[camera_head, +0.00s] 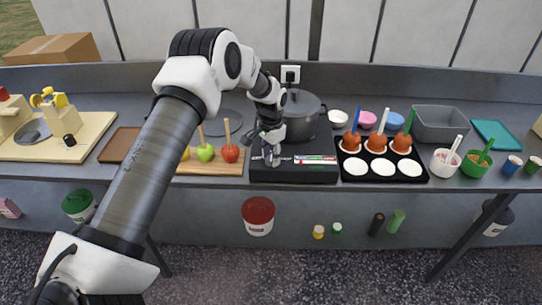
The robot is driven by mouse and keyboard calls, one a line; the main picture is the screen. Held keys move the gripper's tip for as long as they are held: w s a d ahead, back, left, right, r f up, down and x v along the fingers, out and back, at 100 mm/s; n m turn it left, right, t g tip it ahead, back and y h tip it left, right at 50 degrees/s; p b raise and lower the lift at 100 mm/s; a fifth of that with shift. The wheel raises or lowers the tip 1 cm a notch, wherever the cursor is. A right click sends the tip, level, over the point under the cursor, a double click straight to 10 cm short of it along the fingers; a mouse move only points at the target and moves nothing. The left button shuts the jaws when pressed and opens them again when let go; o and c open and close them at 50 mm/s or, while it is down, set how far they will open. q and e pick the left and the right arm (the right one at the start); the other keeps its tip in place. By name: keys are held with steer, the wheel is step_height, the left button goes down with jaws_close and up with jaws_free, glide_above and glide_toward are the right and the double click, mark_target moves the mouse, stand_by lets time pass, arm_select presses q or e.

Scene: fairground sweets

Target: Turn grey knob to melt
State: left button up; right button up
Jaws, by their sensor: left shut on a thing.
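A black stove (312,175) stands at the middle of the counter with a dark lidded pot (304,112) on its rear part. A strip (316,160) with green, white and red parts lies on its front top. My left gripper (271,153) comes down from above onto the left front of the stove. It is shut on the grey knob (273,161) there. The fingers hide most of the knob, so I cannot tell which way it points. My right gripper is not in view.
Several apples on sticks, one of them green (205,152), stand on a wooden board left of the stove. A black tray (350,176) with coated apples and white discs is on the right. A grey bin (440,124) stands behind, and a white outlet (290,74) is on the wall.

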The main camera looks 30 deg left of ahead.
mark_target(271, 158)
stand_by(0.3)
arm_select(q)
steer(key=o, duration=1.1)
steer(key=shift+o, duration=0.2)
steer(key=shift+r, duration=0.1)
step_height(271, 158, up, 12)
steer(key=shift+f, duration=0.2)
